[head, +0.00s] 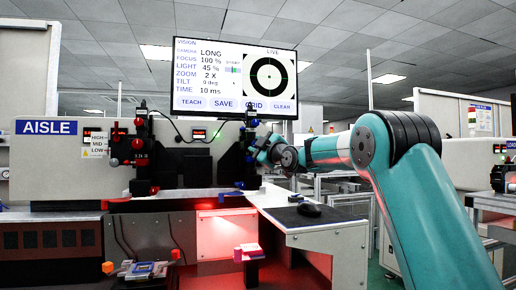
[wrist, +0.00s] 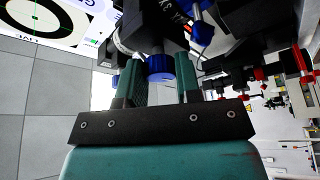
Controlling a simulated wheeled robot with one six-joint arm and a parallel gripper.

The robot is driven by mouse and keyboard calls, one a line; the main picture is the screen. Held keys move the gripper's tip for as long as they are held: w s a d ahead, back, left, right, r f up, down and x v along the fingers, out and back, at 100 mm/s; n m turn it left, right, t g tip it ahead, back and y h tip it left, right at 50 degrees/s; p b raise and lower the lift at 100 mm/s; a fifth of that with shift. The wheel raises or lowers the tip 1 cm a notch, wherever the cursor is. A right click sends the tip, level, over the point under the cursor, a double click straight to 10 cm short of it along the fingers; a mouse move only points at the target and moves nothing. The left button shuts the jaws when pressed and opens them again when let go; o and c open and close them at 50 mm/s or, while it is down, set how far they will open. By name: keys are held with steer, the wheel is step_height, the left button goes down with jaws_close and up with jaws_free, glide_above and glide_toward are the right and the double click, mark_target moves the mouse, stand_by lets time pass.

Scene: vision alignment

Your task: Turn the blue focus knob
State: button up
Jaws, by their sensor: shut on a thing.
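A blue knob (wrist: 161,68) sits between the two dark green fingers of my gripper (wrist: 160,80) in the wrist view, under a black camera body. The fingers are closed on its sides. In the head view my gripper (head: 264,152) is at the right-hand black camera stand (head: 235,162), where the gripped knob is largely hidden. A second blue knob (wrist: 203,32) shows farther up in the wrist view. The screen (head: 235,78) reads FOCUS 100 % and LIVE, with a black ring target and crosshair.
A left camera stand (head: 141,150) carries red knobs. A small tray (head: 146,271) with coloured parts is at the lower left. Open air surrounds my forearm on the right.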

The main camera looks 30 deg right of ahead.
steer(key=o, duration=0.9)
steer(key=b+v, duration=0.4)
steer(key=v, duration=1.3)
steer(key=shift+s, duration=0.25)
steer(key=s+a+f+m+g+y, duration=0.1)
steer(key=s+a+f+g+y, duration=0.2)
steer(key=a+f, duration=0.4)
steer(key=s+a+f+m+g+y, duration=0.15)
steer(key=a+f+g, duration=0.35)
steer(key=a, duration=0.5)
steer(key=s+a+f+g+y, duration=0.1)
steer(key=s+a+f+g, duration=0.3)
steer(key=a+f, duration=0.35)
steer(key=s+a+f+m+g+h, duration=0.1)
steer(key=s+a+f+g, duration=0.3)
steer(key=s, duration=0.6)
steer(key=s+a+f+m+g+h, duration=0.1)
steer(key=s+a+f+g, duration=0.1)
steer(key=s+f+g, duration=0.5)
steer(key=s+r+p, duration=0.1)
steer(key=r+p, duration=0.7)
steer(key=s+r+t+p, duration=0.1)
steer(key=r+p, duration=0.7)
steer(key=r, duration=0.1)
steer(key=s+r+t+p, duration=0.1)
steer(key=r+p, duration=0.7)
steer(key=p, duration=0.1)
steer(key=shift+r+m, duration=0.25)
